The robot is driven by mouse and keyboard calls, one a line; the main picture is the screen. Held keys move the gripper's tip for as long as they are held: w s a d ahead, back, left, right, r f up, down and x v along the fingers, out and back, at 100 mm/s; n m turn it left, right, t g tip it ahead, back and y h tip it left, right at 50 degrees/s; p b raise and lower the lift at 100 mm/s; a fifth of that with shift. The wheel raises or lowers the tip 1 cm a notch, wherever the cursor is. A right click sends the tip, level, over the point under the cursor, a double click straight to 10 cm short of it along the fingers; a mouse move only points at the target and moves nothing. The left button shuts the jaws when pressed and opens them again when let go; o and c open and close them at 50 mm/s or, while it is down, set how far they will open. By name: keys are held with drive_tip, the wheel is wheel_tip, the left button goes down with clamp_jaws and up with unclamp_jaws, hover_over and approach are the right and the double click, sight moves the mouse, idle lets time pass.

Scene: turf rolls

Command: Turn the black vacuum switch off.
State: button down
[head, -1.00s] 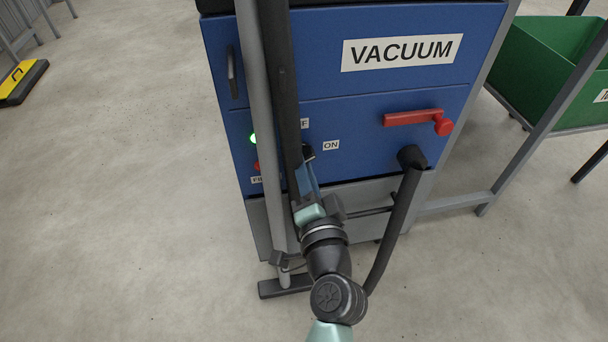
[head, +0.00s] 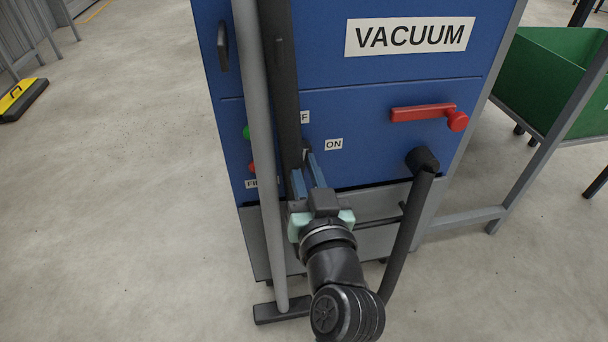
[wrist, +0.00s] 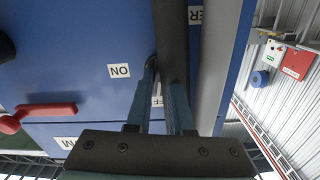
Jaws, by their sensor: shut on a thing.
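The black vacuum switch (head: 306,154) sits on the blue vacuum cabinet between the OFF label (head: 305,117) and the ON label (head: 333,144). Only a dark sliver of it shows, partly covered by a black upright bar. My gripper (head: 307,165) reaches up to it, with one bluish finger on each side, and is shut on it; the contact itself is largely hidden. The wrist view shows the fingers (wrist: 160,72) reaching past the ON label to the knob beside the bar. The switch's exact pointing direction is hidden. The green lamp (head: 246,132) looks dull.
The black bar (head: 283,90) and grey pole (head: 261,150) stand close in front of the panel, left of my gripper. A red handle (head: 423,113) and black hose (head: 405,225) are at right. A green bin (head: 552,75) stands farther right.

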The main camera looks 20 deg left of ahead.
drive_tip(key=shift+f+n+b, duration=0.1)
drive_tip(key=shift+n+b, duration=0.35)
drive_tip(key=shift+n, duration=0.35)
drive_tip(key=c, duration=0.8)
unclamp_jaws()
drive_tip(key=shift+s, duration=0.1)
drive_tip(key=p+v, duration=0.3)
drive_tip(key=v, duration=1)
